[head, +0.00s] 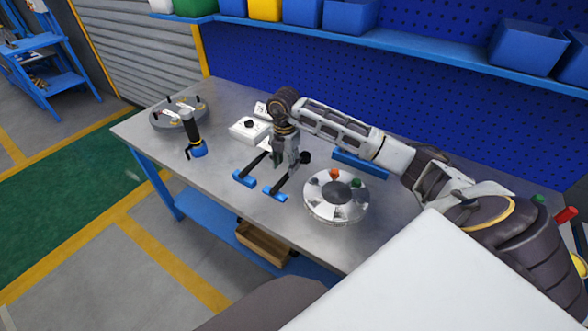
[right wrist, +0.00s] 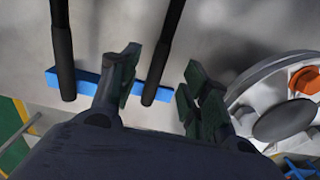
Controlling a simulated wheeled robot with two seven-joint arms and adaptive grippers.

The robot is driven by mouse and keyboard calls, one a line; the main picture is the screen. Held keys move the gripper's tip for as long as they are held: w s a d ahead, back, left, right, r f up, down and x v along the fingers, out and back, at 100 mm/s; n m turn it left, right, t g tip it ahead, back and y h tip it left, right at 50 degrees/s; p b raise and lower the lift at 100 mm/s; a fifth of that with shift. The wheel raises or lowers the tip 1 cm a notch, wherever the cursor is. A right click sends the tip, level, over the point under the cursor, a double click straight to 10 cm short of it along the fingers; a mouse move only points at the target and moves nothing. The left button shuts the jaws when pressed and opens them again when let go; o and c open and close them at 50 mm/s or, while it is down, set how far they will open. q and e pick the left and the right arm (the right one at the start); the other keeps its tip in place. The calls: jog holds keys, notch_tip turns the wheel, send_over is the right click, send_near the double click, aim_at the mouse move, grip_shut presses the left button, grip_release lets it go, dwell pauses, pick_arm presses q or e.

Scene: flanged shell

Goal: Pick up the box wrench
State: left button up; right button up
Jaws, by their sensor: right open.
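Two long black tool handles lie side by side across blue rests (head: 275,192) near the front edge of the bench. One is on the left (head: 255,163) and one on the right (head: 285,182). I cannot tell which is the box wrench, as their heads are not clearly visible. My right gripper (head: 286,162) is open, low over the right handle. In the right wrist view the open fingers (right wrist: 158,92) are on either side of the right handle (right wrist: 164,50), with visible gaps. The left handle (right wrist: 62,45) is outside the fingers. My left gripper is not in view.
A round silver flanged shell (head: 325,208) with orange and green parts stands close to the right. A black upright tool on a blue base (head: 198,150), a white box (head: 250,130) and a round tray (head: 160,118) are left and behind. A blue pegboard wall (head: 300,70) is behind.

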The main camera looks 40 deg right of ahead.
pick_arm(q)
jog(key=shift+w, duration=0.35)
pick_arm(e)
jog(key=shift+f, duration=0.25)
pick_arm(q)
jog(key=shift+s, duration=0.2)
pick_arm(e)
jog(key=shift+f, duration=0.1)
